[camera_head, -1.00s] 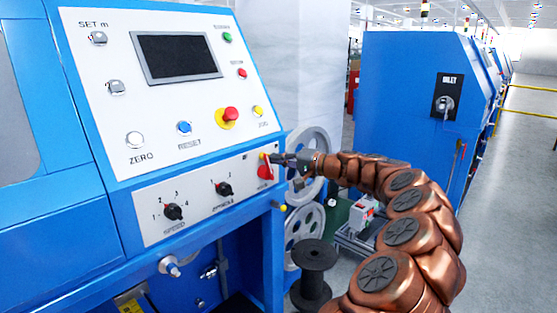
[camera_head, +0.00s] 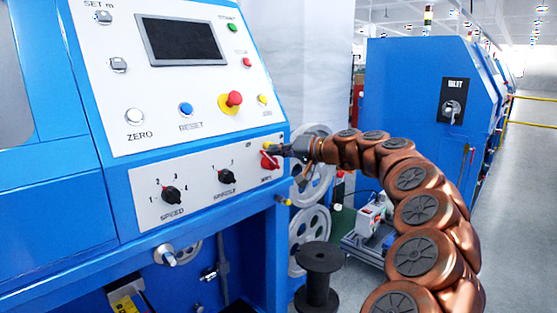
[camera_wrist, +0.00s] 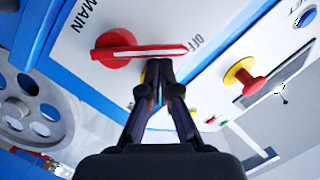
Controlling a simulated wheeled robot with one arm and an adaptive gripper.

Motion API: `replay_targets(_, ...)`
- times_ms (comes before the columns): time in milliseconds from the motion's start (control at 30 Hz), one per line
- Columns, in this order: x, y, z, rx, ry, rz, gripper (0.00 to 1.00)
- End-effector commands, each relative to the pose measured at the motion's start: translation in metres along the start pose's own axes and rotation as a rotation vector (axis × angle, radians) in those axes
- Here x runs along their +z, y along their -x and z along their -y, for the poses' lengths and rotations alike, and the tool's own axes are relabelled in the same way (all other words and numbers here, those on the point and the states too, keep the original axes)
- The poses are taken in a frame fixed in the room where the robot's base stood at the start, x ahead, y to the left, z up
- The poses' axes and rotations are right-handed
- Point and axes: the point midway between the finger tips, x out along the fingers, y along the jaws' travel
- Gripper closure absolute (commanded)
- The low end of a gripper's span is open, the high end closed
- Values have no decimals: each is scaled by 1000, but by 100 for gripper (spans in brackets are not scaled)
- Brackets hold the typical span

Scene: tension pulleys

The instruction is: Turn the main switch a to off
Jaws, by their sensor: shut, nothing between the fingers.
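The main switch is a red rotary knob with a long red handle, at the right end of the lower white panel in the head view (camera_head: 269,162). In the wrist view, the red switch (camera_wrist: 115,50) shows large, between the MAIN and OFF lettering. Its handle reaches right, with its tip close to the OFF lettering (camera_wrist: 197,43). My gripper (camera_wrist: 156,72) is shut and empty. Its fingertips are right beside the handle's outer part; I cannot tell whether they touch. In the head view, my gripper (camera_head: 279,150) comes to the switch from the right.
A yellow button (camera_wrist: 139,91) is partly hidden behind my fingers. A red emergency button on yellow (camera_head: 231,102) sits on the panel above. The speed knob (camera_head: 171,195) is to the left. A black spool (camera_head: 318,275) and pulley wheels stand below right.

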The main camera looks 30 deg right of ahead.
Motion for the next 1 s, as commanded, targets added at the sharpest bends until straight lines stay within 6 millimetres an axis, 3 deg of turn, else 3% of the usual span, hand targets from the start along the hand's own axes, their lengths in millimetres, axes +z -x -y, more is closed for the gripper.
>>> replay_targets(567, 0, 0, 2, 9, 36, -1, 100)
replay_targets(1000, -30, 9, 2, 11, 34, -3, 100)
